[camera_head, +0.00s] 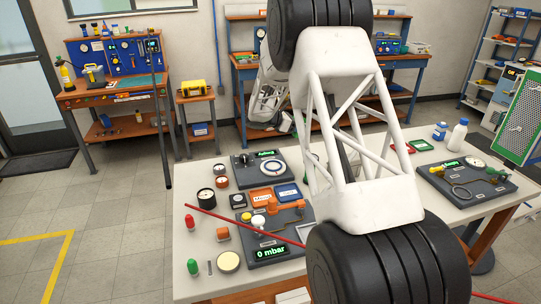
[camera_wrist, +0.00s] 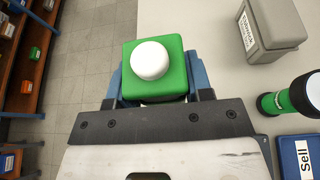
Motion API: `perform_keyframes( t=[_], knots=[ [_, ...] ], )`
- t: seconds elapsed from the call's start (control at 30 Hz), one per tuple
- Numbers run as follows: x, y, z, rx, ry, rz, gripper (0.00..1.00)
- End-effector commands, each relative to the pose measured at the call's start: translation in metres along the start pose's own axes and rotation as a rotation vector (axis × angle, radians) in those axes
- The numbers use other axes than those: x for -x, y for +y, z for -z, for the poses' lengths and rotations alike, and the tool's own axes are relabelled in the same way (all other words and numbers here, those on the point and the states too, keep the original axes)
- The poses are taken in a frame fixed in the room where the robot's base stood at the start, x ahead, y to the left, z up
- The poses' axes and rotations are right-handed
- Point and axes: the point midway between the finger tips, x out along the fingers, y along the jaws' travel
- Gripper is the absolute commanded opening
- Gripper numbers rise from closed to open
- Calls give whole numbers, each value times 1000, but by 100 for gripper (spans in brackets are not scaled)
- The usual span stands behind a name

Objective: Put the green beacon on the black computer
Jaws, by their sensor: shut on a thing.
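The green beacon (camera_wrist: 133,54), a green block with a white dome on top, is between the fingers of my gripper (camera_wrist: 155,84) in the wrist view. The blue-sided fingers are shut on its sides, and the dome faces the camera. The beacon is above the floor by the table's edge in that view. In the head view my arm covers the middle of the scene, and I cannot make out the gripper or beacon there. I cannot pick out a black computer for certain in either view.
The wrist view shows a grey case (camera_wrist: 262,32), a green and black flashlight (camera_wrist: 290,98) and a blue "Sell" tray (camera_wrist: 300,158) on the right. The head view shows the pale table (camera_head: 190,180) with dark gauge units, one reading "0 mbar" (camera_head: 271,252), and a small green item (camera_head: 193,267).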

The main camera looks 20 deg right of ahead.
Motion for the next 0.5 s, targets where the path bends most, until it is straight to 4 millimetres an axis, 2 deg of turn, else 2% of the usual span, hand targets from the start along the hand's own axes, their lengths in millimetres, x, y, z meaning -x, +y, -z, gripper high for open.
perform_keyframes(
  t=[0.17, 0.27, 0.5],
  knots=[
    [20, -6, 5, 7, 0, -17, 20],
    [40, -13, 10, 14, 0, -35, 20],
    [101, -41, 28, 38, 1, -91, 20]
  ],
)
